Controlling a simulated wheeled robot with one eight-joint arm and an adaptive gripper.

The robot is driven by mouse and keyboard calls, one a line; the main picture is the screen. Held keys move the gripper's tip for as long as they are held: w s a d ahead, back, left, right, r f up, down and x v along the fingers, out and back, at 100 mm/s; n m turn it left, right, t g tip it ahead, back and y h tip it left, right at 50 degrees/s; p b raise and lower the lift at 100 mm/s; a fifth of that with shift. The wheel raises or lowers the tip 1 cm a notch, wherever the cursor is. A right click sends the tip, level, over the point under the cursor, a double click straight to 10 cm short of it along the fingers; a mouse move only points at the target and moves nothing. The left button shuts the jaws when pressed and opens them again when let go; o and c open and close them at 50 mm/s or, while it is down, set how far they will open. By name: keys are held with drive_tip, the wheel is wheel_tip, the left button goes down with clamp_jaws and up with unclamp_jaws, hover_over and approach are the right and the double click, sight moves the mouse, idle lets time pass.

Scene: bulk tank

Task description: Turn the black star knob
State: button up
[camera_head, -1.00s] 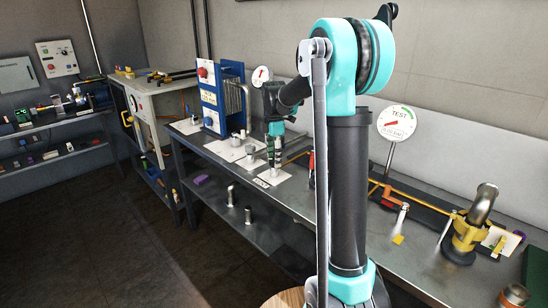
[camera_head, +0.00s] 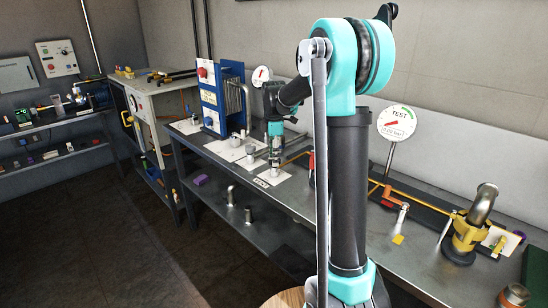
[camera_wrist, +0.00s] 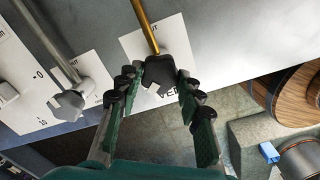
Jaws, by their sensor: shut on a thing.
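The black star knob (camera_wrist: 168,72) is in the upper middle of the wrist view, over a white label plate on the bench, with a brass rod running up from it. My gripper (camera_wrist: 157,77) has its green, black-padded fingers on either side of the knob, shut on it. In the head view my gripper (camera_head: 275,158) points down at a white plate on the bench; the knob cannot be made out there. The fingers partly cover the plate's lettering.
A grey knob on a pipe (camera_wrist: 70,102) stands on its own label plate left of my gripper. A blue-framed unit (camera_head: 222,98) stands farther left on the bench. A test gauge (camera_head: 396,122) and a yellow fitting (camera_head: 466,236) are to the right.

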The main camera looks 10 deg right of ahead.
drive_tip(key=m, duration=0.8)
drive_tip(key=shift+w, duration=0.1)
drive_tip(key=m, duration=0.7)
drive_tip(key=shift+d, duration=0.1)
drive_tip(key=m, duration=0.5)
drive_tip(key=shift+m, duration=2.9)
drive_tip(key=o, duration=1.1)
drive_tip(key=shift+o, duration=0.2)
